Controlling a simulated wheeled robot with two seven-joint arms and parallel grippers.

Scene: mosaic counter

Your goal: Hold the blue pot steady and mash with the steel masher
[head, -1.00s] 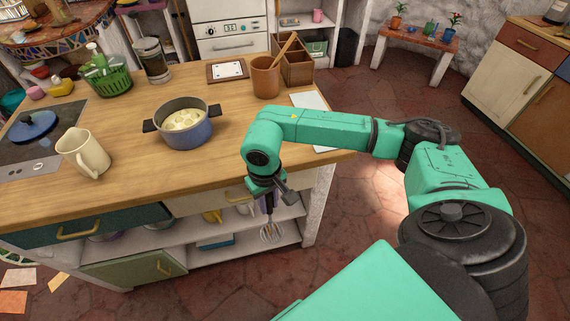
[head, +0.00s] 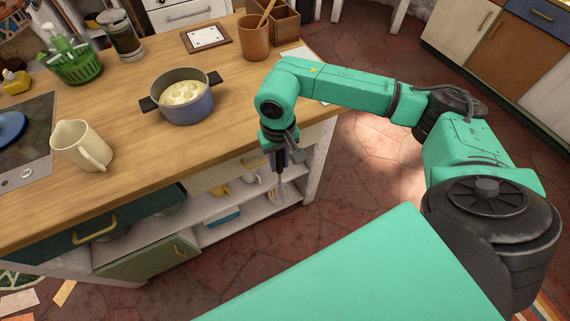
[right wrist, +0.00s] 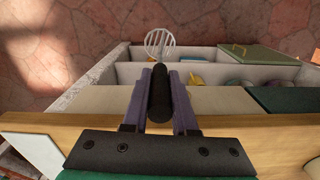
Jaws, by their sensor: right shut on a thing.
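The blue pot (head: 184,104) stands upright on the wooden counter, with dark handles and pale chunks (head: 184,92) inside. My right gripper (head: 278,168) is in front of the counter's edge, to the right of and lower than the pot. It is shut on the steel masher (head: 284,193), which hangs head down below the jaws. In the right wrist view the masher's black handle (right wrist: 159,95) lies between the two fingers and its slotted round head (right wrist: 159,43) is beyond them. My left gripper is not in view.
A cream jug (head: 80,146) stands left of the pot, by the dark cooktop (head: 30,140). A brown utensil cup (head: 257,38) and a framed card (head: 206,37) are behind. The counter (head: 150,165) in front of the pot is clear. Open shelves (head: 245,222) lie below the edge.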

